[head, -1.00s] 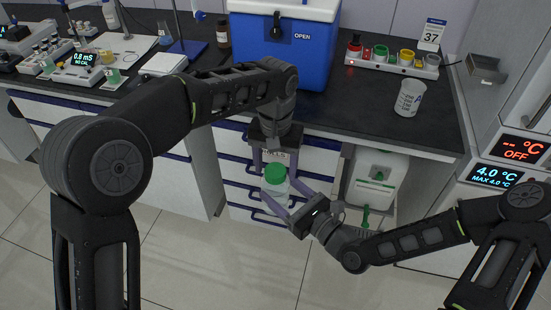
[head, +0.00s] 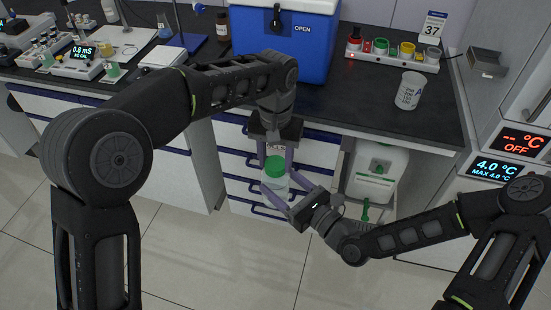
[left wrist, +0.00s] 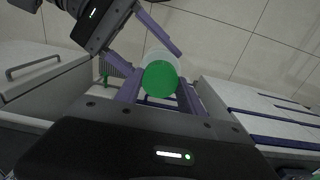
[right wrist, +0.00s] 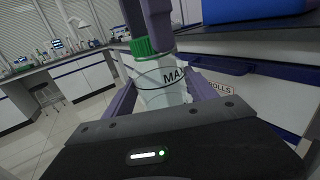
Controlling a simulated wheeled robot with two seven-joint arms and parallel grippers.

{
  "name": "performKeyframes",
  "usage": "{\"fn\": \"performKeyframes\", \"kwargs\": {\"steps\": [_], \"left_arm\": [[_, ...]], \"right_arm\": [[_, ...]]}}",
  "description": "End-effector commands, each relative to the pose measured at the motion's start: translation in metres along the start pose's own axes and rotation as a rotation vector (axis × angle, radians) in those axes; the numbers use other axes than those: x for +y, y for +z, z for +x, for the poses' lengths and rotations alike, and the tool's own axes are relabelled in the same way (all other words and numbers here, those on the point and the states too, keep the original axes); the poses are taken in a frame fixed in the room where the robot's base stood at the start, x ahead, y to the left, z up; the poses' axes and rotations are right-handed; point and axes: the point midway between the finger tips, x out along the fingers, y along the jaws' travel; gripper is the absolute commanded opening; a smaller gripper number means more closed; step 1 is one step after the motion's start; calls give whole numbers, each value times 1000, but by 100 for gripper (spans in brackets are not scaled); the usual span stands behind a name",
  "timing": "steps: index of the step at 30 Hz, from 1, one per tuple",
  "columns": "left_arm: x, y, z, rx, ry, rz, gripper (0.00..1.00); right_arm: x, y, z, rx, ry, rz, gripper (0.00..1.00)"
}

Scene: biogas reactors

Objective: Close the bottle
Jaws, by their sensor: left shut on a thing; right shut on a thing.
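A clear bottle (head: 275,185) with a green cap (head: 275,164) is held upright in front of the drawers, below the bench edge. My right gripper (head: 277,186) is shut on the bottle's body from the right. My left gripper (head: 276,158) comes down from above and is shut on the cap. In the left wrist view the cap (left wrist: 160,80) is between my left fingers, with the clear bottle behind it. In the right wrist view the cap (right wrist: 145,47) sits at the bottle's top, and dark lettering shows on the bottle (right wrist: 163,80). The bottle's thread is hidden.
A blue cool box (head: 285,45) stands on the dark bench. A white cup (head: 410,90) and a rack of coloured items (head: 392,55) are at the right. The floor in front is clear.

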Motion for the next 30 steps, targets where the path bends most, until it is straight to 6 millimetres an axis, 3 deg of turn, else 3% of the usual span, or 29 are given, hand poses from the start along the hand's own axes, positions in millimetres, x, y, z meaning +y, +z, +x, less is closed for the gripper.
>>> {"fn": "performKeyframes", "kwargs": {"steps": [8, 9, 18, 30], "left_arm": [[0, 0, 0, 0, 0, 6, 0], [0, 0, 0, 0, 0, 6, 46], [0, 0, 0, 0, 0, 7, 71], [0, 0, -7, 1, 0, 7, 71]], "right_arm": [[0, 2, 0, -4, 1, -1, 0], [0, 2, 0, -4, 1, -1, 0], [0, 2, 0, -4, 1, -1, 0], [0, 2, 0, -4, 1, -1, 0]]}}
